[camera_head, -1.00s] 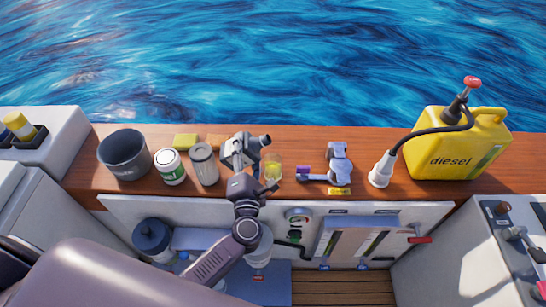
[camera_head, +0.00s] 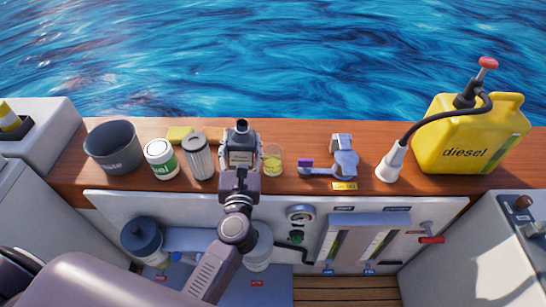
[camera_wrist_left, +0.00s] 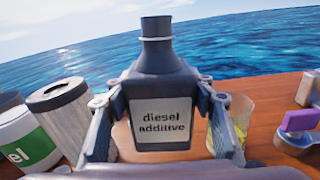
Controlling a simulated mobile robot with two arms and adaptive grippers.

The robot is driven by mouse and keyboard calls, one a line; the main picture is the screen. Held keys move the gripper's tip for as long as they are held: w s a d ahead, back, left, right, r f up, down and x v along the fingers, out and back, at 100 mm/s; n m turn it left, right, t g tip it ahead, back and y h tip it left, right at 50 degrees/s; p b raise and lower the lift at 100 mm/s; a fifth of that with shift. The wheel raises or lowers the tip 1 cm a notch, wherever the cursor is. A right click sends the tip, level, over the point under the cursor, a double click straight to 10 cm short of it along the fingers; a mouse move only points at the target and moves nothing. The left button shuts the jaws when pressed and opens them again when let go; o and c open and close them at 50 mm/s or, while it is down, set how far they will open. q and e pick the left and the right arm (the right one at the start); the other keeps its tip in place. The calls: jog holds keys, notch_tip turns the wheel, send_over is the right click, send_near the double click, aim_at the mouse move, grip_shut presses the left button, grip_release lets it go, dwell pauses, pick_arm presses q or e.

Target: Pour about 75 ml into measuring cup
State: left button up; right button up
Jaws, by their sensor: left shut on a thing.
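My left gripper (camera_wrist_left: 160,125) is shut on a dark bottle (camera_wrist_left: 162,65) labelled "diesel additive". The bottle stands upright in the wrist view, its neck up and a pale ring around it. In the head view the bottle (camera_head: 241,140) shows above the gripper (camera_head: 240,170), over the wooden counter. The measuring cup (camera_head: 273,161) is clear with a yellowish tint and stands just right of the bottle. It also shows in the left wrist view (camera_wrist_left: 241,115), partly behind the right finger. I cannot tell its fill level. My right gripper is not in view.
Left of the bottle stand a metal filter canister (camera_head: 199,158), a white-green can (camera_head: 160,158) and a dark bucket (camera_head: 111,147). A yellow sponge (camera_head: 180,134) lies behind. Right of the cup are a grey tool (camera_head: 343,162), a white nozzle (camera_head: 391,162) and a yellow diesel canister (camera_head: 466,140).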

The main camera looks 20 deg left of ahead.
pick_arm(q)
jog(key=shift+a+f+n+b, duration=0.2)
jog(key=shift+f+n+b, duration=0.35)
jog(key=shift+n+b, duration=0.05)
dwell(0.3)
